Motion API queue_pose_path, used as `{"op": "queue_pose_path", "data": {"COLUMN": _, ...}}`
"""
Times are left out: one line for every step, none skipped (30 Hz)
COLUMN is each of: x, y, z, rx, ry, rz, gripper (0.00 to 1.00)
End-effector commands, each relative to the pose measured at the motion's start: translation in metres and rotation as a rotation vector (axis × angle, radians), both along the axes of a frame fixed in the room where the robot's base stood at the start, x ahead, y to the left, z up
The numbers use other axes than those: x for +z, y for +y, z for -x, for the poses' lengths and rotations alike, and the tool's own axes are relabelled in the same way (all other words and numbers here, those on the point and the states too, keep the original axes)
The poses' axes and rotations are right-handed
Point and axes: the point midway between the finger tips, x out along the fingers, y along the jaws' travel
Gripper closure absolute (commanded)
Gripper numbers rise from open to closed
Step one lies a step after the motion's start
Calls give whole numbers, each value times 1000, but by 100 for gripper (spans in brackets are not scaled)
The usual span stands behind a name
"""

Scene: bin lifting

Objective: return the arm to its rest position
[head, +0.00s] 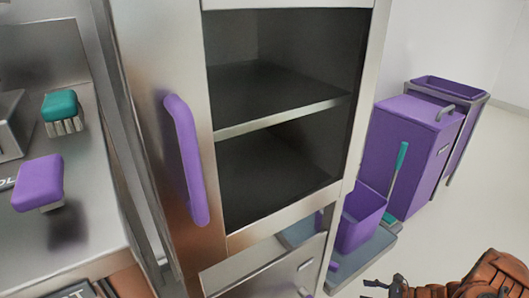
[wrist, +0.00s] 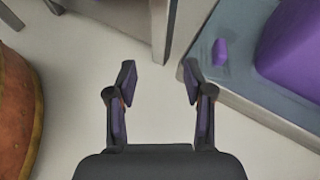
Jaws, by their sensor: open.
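My gripper (wrist: 158,80) is open in the wrist view. Its two dark fingers are spread apart with only pale floor between them, and nothing is held. In the head view my gripper (head: 382,287) shows at the bottom edge, right of centre, with my orange-brown arm at the lower right. The gripper is low, in front of the trolley base, and part of it is cut off by the frame.
A steel cabinet (head: 235,240) with a purple handle (head: 186,160) and empty shelves stands in the middle. A purple bucket (head: 360,218) sits on a grey-blue trolley (wrist: 232,88). Purple bins (head: 408,150) stand behind. Brushes (head: 62,108) lie on the left counter.

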Motion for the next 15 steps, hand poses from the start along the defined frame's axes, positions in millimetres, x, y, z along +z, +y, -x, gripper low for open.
{"op": "queue_pose_path", "data": {"x": 18, "y": 4, "z": -3, "rx": 22, "ry": -9, "rz": 9, "gripper": 48}}
{"op": "queue_pose_path", "data": {"x": 27, "y": 6, "z": -4, "rx": 36, "ry": -14, "rz": 15, "gripper": 48}}
{"op": "queue_pose_path", "data": {"x": 39, "y": 10, "z": -5, "rx": 57, "ry": -20, "rz": 23, "gripper": 48}}
{"op": "queue_pose_path", "data": {"x": 49, "y": 14, "z": -6, "rx": 75, "ry": -25, "rz": 30, "gripper": 48}}
{"op": "queue_pose_path", "data": {"x": 60, "y": 18, "z": -7, "rx": 94, "ry": -31, "rz": 37, "gripper": 48}}
{"op": "queue_pose_path", "data": {"x": 76, "y": 23, "z": -8, "rx": 121, "ry": -41, "rz": 49, "gripper": 48}}
{"op": "queue_pose_path", "data": {"x": 89, "y": 27, "z": -9, "rx": 144, "ry": -49, "rz": 60, "gripper": 48}}
{"op": "queue_pose_path", "data": {"x": 101, "y": 31, "z": -10, "rx": 167, "ry": -56, "rz": 68, "gripper": 48}}
{"op": "queue_pose_path", "data": {"x": 116, "y": 37, "z": -10, "rx": 195, "ry": -65, "rz": 80, "gripper": 48}}
{"op": "queue_pose_path", "data": {"x": 128, "y": 42, "z": -10, "rx": 219, "ry": -72, "rz": 88, "gripper": 48}}
{"op": "queue_pose_path", "data": {"x": 140, "y": 47, "z": -10, "rx": 241, "ry": -79, "rz": 98, "gripper": 48}}
{"op": "queue_pose_path", "data": {"x": 155, "y": 53, "z": -9, "rx": 270, "ry": -88, "rz": 109, "gripper": 48}}
{"op": "queue_pose_path", "data": {"x": 166, "y": 57, "z": -8, "rx": 292, "ry": -93, "rz": 117, "gripper": 48}}
{"op": "queue_pose_path", "data": {"x": 178, "y": 62, "z": -8, "rx": 314, "ry": -100, "rz": 127, "gripper": 48}}
{"op": "queue_pose_path", "data": {"x": 193, "y": 67, "z": -7, "rx": 344, "ry": -111, "rz": 141, "gripper": 48}}
